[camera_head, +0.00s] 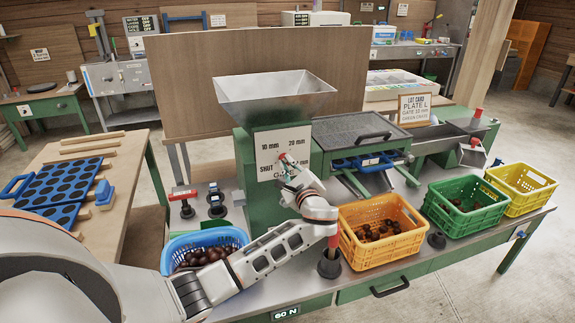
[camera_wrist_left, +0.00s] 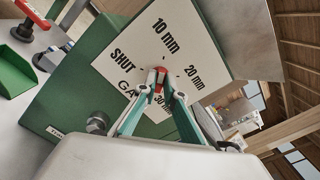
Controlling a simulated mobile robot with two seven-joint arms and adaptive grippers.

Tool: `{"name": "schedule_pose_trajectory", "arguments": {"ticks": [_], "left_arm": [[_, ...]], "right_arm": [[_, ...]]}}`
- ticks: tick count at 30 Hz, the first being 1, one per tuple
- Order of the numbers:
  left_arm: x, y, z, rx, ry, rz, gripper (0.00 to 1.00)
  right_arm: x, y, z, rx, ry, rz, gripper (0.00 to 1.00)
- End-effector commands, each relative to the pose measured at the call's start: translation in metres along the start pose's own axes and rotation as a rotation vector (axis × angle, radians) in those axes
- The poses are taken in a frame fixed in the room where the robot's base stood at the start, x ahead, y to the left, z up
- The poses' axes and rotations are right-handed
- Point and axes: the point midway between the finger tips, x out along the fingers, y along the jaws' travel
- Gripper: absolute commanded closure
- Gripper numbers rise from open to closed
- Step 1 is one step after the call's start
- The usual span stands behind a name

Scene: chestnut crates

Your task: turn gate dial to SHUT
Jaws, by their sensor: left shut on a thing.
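The gate dial's white plate (camera_head: 270,150) is on the front of the green machine under the hopper. It is marked 10 mm, 20 mm, 30 mm and SHUT, and the plate (camera_wrist_left: 125,75) fills the middle of the left wrist view. My left gripper (camera_head: 284,160) is at the plate. In the wrist view its fingers (camera_wrist_left: 160,88) are closed on the dial knob (camera_wrist_left: 159,74), whose red part shows between the tips. The fingers partly hide the 30 mm and GATE lettering. I cannot tell exactly which mark the knob points to. My right gripper is not in view.
A steel hopper (camera_head: 275,98) is above the dial. Along the bench's front are a blue basket (camera_head: 205,240) of chestnuts, an orange crate (camera_head: 382,250), a green crate (camera_head: 466,215) and a yellow crate (camera_head: 520,190). A red-handled tool (camera_head: 182,194) stands left of the machine.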

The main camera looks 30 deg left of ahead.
Motion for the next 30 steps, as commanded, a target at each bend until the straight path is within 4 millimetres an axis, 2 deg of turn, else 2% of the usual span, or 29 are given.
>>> {"name": "schedule_pose_trajectory", "arguments": {"ticks": [11,30], "left_arm": [[-0.001,0.002,-0.003,-0.1,0.003,0.002,1.0],[-0.002,0.007,-0.008,-0.67,0.005,0.006,1.0]], "right_arm": [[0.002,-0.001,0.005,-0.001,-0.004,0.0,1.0],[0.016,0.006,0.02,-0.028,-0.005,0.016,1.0]]}}
